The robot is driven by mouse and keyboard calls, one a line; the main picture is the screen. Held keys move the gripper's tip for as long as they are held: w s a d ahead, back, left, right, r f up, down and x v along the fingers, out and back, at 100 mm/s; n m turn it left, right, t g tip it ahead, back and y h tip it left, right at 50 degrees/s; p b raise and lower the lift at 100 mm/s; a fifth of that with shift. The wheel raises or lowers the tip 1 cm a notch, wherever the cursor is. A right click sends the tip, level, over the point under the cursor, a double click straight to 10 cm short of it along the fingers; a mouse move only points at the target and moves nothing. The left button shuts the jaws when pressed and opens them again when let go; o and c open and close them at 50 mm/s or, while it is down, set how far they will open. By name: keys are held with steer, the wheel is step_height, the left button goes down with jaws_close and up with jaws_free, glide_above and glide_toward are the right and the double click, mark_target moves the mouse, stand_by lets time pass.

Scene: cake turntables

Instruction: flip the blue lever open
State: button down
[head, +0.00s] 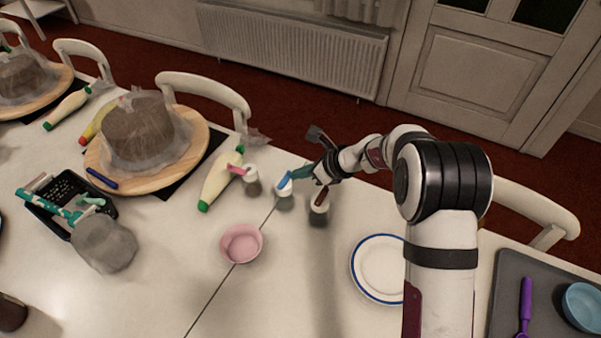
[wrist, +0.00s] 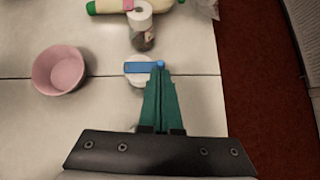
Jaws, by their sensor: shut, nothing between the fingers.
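The blue lever (head: 284,180) is on the white lid of a small jar (head: 285,201). In the wrist view, the blue lever (wrist: 142,68) lies across the white lid (wrist: 138,80), seen from above; I cannot tell how far it is tilted. My gripper (head: 293,174) has green fingers pressed together, with nothing between them. In the wrist view, the tips of my gripper (wrist: 160,72) are at the right end of the lever and overlap it; I cannot tell whether they touch. The fingers hide part of the lid's right side.
A jar with a pink lever (head: 251,181) stands left of the blue-lever jar, and one with a dark red lever (head: 319,206) stands right. A pink bowl (head: 242,244), a piping bag (head: 220,180) and a plate (head: 379,267) are nearby. The table front is partly clear.

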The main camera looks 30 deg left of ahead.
steer(key=shift+w+a+n+g, duration=0.1)
steer(key=shift+a+n+g, duration=0.05)
steer(key=shift+n+g, duration=0.2)
steer(key=shift+s+a+n+g+h, duration=0.15)
steer(key=shift+a+n+g, duration=0.55)
steer(key=shift+a, duration=0.45)
steer(key=shift+s+a+n+g+h, duration=0.15)
steer(key=shift+a+n+g, duration=0.3)
steer(key=shift+a+n, duration=0.6)
steer(key=shift+s+a+n+g, duration=0.15)
steer(key=shift+a+n+g, duration=0.45)
steer(key=shift+a, duration=0.7)
steer(key=shift+s+d, duration=0.5)
steer(key=shift+d, duration=0.15)
steer(key=w+d+r, duration=0.7)
steer(key=w, duration=0.1)
steer(key=shift+d, duration=0.35)
